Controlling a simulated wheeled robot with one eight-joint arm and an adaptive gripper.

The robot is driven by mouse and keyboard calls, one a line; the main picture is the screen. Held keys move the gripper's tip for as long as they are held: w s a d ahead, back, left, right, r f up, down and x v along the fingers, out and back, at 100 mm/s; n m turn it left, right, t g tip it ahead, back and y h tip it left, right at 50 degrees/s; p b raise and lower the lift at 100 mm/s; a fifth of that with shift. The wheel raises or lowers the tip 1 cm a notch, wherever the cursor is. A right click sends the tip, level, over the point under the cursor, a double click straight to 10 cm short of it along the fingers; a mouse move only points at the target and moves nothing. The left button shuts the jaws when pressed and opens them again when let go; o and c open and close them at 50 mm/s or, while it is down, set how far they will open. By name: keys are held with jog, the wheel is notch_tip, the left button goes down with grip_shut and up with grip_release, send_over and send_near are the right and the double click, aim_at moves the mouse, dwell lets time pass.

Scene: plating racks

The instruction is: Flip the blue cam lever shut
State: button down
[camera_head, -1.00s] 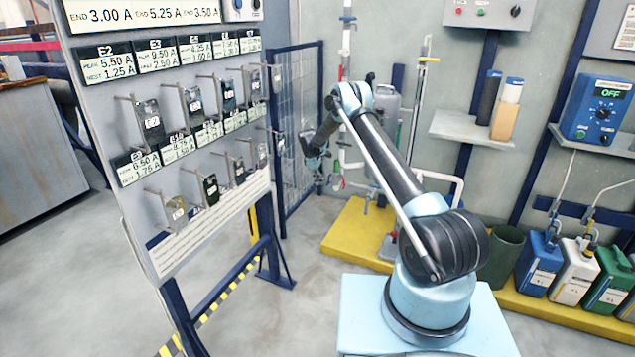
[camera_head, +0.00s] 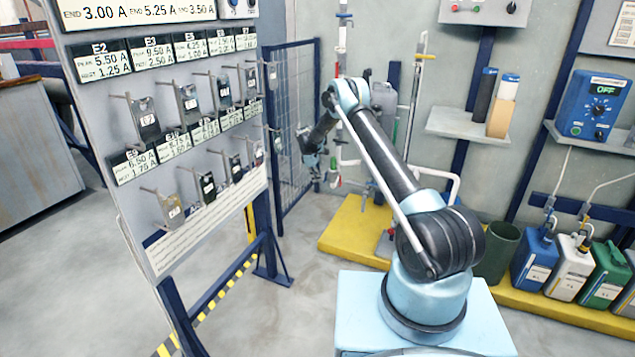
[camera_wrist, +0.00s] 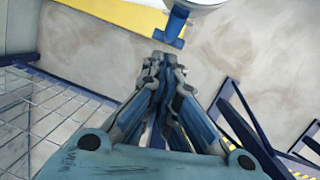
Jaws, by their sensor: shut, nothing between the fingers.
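My gripper (camera_wrist: 160,62) is shut and empty in the wrist view, its fingertips together. Just beyond the tips is a blue T-shaped part (camera_wrist: 175,30), with a pale round body at the top edge of that view. It looks like the blue cam lever, but I cannot be sure. The tips appear just short of it; whether they touch is unclear. In the head view my gripper (camera_head: 317,166) is small, hanging low beside the pipework, and the lever is too small to make out.
A mesh panel (camera_head: 296,130) stands just left of my gripper, and the rack board (camera_head: 190,235) is further left. Upright pipes (camera_head: 410,105) and a yellow platform (camera_head: 350,232) lie to the right. Blue rails (camera_wrist: 250,130) cross the lower right of the wrist view.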

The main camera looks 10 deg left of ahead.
jog(key=w+a+r, duration=0.1)
jog(key=a+r, duration=0.8)
jog(key=a, duration=0.1)
jog(key=s+d+r+m, duration=0.2)
jog(key=d+r, duration=0.6)
jog(key=r, duration=0.5)
jog(key=s+d+r+m+y, duration=0.1)
jog(key=s+d+r+m, duration=0.5)
jog(key=s+d+r, duration=1.6)
jog(key=s+d+f+m+y, duration=0.15)
jog(key=s+d, duration=0.35)
jog(key=s, duration=0.6)
jog(key=s+d+m, duration=0.2)
jog(key=s+d, duration=0.2)
jog(key=s, duration=0.8)
jog(key=s+d+f+m, duration=0.2)
jog(key=s+f, duration=0.4)
jog(key=s, duration=0.3)
jog(key=s+d+f+m+t, duration=0.1)
jog(key=s+d+f+m, duration=0.1)
jog(key=s+f, duration=0.5)
jog(key=s, duration=0.3)
jog(key=shift+s+d+f, duration=0.25)
jog(key=shift+f, duration=0.05)
